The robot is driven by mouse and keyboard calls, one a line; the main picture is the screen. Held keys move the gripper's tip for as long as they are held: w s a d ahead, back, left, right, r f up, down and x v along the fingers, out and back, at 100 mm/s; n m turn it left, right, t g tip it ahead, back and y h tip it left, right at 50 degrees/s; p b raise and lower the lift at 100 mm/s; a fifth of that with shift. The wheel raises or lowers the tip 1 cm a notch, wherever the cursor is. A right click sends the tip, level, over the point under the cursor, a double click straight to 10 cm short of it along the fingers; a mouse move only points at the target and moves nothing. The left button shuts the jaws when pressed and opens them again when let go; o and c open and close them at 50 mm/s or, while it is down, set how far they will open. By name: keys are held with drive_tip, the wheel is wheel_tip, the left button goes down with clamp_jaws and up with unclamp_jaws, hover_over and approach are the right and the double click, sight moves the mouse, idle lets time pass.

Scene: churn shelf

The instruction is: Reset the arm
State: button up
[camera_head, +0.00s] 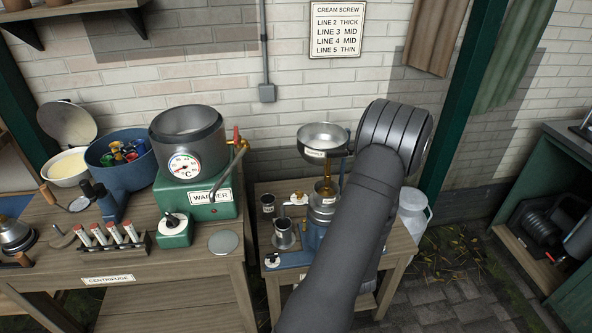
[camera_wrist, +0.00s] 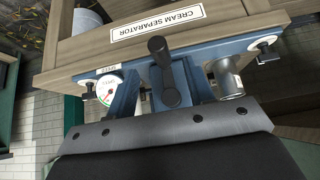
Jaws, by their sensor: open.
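My arm rises through the middle of the head view and hides my gripper there. In the wrist view the grey edge of my gripper (camera_wrist: 165,132) fills the bottom; its fingertips do not show clearly. My gripper is open, and I see nothing held in it. In front of it is the cream separator, with a blue base (camera_wrist: 125,98), a dark crank handle (camera_wrist: 165,75) and a small dial (camera_wrist: 107,90). In the head view the separator's steel bowl (camera_head: 323,137) and brass neck (camera_head: 326,187) stand left of my arm, which partly covers the machine.
On the left bench stand a green warmer (camera_head: 195,195) with a steel pot, a blue tub (camera_head: 122,160) and a rack of tubes (camera_head: 110,238). A milk can (camera_head: 413,213) stands right of the separator table. A green cabinet (camera_head: 560,150) is far right, with open paving between.

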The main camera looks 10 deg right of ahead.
drive_tip(key=shift+x, duration=3.4)
